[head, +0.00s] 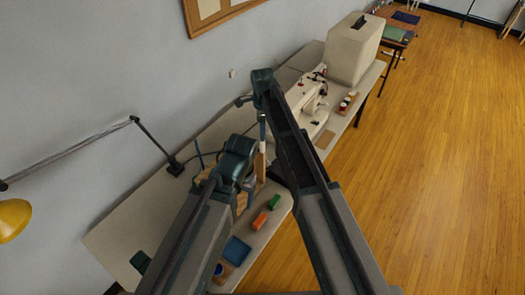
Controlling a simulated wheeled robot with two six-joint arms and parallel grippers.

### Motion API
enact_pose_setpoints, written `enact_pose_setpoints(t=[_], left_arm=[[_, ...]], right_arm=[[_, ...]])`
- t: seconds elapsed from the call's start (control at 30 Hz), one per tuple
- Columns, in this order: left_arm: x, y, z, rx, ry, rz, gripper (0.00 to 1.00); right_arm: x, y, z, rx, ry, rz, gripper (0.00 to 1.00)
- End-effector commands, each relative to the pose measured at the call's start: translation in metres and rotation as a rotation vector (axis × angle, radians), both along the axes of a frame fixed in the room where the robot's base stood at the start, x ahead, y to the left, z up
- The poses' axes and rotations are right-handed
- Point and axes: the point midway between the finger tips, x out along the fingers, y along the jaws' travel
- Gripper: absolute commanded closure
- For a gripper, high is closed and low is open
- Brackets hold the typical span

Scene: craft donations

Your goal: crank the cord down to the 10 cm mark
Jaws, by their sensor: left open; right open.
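My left gripper (222,180), the lower one, is over the middle of the long pale table and is largely covered by its own wrist. My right gripper (250,108) is farther up the picture, above the table near the sewing machine, with its jaws apart and nothing seen in them. Between and below the arms, a narrow upright piece (262,147), pale above and wooden below, shows in part. A brown wooden piece (241,203) shows beside my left wrist. The cord, the crank and the 10 cm mark cannot be made out; my arms cover much of this area.
The table (125,215) runs along the wall. It bears a white sewing machine (309,101), a cream cover box (352,50), an orange block (259,220), a green block (274,202) and a blue pad (237,249). A yellow lamp (14,220) hangs at left.

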Motion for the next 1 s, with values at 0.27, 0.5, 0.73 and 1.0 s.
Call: enact_pose_setpoints(t=[0.27,0.5,0.73,1.0], left_arm=[[0.0,0.0,-0.046,0.0,-0.001,-0.008,0.28],[0.001,0.0,-0.077,0.0,-0.003,-0.005,0.28],[0.001,0.0,-0.089,0.0,-0.004,-0.003,0.28],[0.001,0.0,-0.088,0.0,-0.004,-0.003,0.28]], right_arm=[[0.0,0.0,-0.046,0.0,0.0,0.0,0.43],[0.0,0.0,-0.077,0.0,0.0,0.0,0.43],[0.0,0.0,-0.089,0.0,0.0,0.0,0.43],[0.0,0.0,-0.088,0.0,0.0,0.0,0.45]])
